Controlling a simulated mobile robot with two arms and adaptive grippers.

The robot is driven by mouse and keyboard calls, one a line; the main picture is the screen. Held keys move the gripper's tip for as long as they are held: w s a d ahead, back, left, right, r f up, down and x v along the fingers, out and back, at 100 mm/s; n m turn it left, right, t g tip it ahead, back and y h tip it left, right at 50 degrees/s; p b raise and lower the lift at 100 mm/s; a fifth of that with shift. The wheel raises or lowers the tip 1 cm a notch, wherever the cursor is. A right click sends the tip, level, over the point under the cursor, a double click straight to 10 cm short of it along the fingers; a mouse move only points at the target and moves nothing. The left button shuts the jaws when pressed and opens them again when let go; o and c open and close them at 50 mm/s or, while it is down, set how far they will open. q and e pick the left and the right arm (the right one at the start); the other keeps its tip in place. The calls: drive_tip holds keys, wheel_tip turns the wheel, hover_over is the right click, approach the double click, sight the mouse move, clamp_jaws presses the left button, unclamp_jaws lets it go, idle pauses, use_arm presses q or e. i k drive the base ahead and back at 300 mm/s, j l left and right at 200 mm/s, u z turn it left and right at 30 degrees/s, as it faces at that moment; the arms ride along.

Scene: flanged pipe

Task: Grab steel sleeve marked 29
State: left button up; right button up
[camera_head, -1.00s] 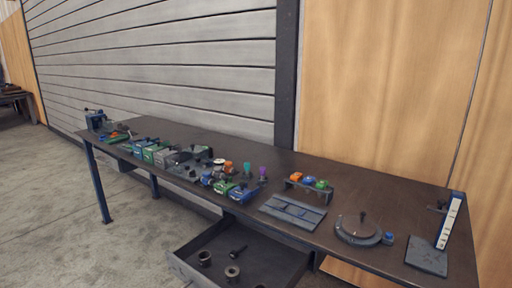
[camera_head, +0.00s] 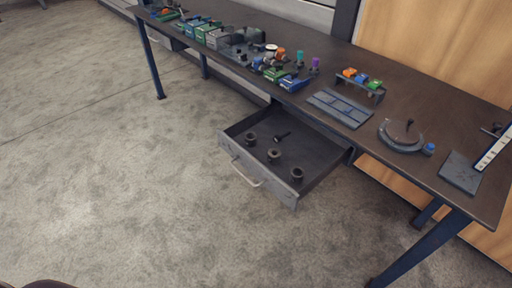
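An open drawer (camera_head: 234,160) hangs out under the workbench, with a handle on its front. Inside it stand several small dark steel sleeves: one at the left (camera_head: 251,139), one near the front middle (camera_head: 273,155) and one at the right (camera_head: 296,174). A dark bolt-like piece (camera_head: 282,137) lies farther back in the drawer. Any number markings are too small to read, so I cannot tell which sleeve is 29. Neither of my grippers is in view.
The workbench (camera_head: 410,98) carries several coloured boxes (camera_head: 213,36), a flat grooved plate (camera_head: 340,107), a small rack with coloured pieces (camera_head: 362,80), a round clamp-like tool (camera_head: 401,134) and a stand with a scale (camera_head: 463,171). Blue legs (camera_head: 427,246) support it. Open concrete floor (camera_head: 120,190) lies in front.

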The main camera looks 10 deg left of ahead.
sight(251, 137)
drive_tip(key=j+z, duration=0.2)
drive_tip(key=j, duration=0.3)
drive_tip(key=k+j+z, duration=0.15)
drive_tip(key=j, duration=0.3)
drive_tip(key=k+j+z, duration=0.2)
drive_tip(key=j, duration=0.25)
drive_tip(key=j+z, duration=0.15)
drive_tip(key=j, duration=0.3)
